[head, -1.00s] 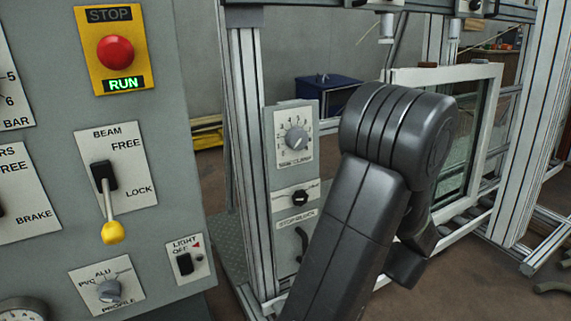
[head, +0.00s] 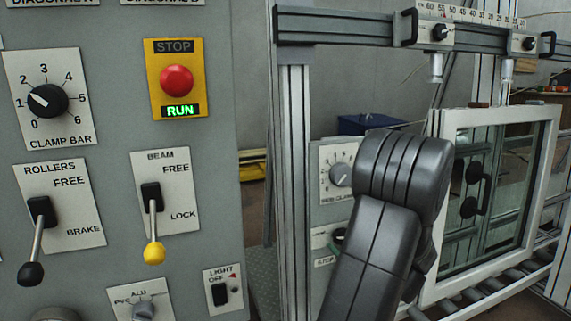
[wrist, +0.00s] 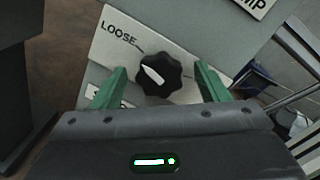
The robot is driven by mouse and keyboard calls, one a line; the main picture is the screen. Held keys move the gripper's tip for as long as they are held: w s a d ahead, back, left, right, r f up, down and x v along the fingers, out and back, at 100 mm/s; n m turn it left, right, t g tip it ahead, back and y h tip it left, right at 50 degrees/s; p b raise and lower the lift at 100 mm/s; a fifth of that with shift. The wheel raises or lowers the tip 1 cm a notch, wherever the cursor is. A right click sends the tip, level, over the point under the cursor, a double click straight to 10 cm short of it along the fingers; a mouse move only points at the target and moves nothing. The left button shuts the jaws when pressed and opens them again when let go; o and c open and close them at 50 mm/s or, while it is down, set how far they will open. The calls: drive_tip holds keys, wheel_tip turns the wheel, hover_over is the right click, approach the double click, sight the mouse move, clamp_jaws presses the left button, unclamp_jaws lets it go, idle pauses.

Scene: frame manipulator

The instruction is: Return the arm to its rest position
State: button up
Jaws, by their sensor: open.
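My gripper (wrist: 160,68) is open in the wrist view, with its two green fingers on either side of a black knob (wrist: 170,76). Clear gaps show between the fingers and the knob, and I cannot tell how far in front of it they are. The knob's white mark points up and left, toward the line at the word LOOSE.
A grey control panel (head: 215,245) with levers and dials stands at left. A white-framed window (head: 430,215) stands on rollers (head: 485,292) at right, under a rail (head: 350,26) with clamps. Metal posts stand close beside my arm. A blue box (head: 368,123) is behind.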

drive_tip(key=s+d+m+t+p, duration=0.1)
drive_tip(key=s+d+m+p, duration=0.4)
drive_tip(key=s+m+p, duration=0.5)
drive_tip(key=shift+s+h+p, duration=0.3)
drive_tip(key=shift+s+p, duration=0.1)
drive_tip(key=shift+s, duration=0.3)
idle(2.2)
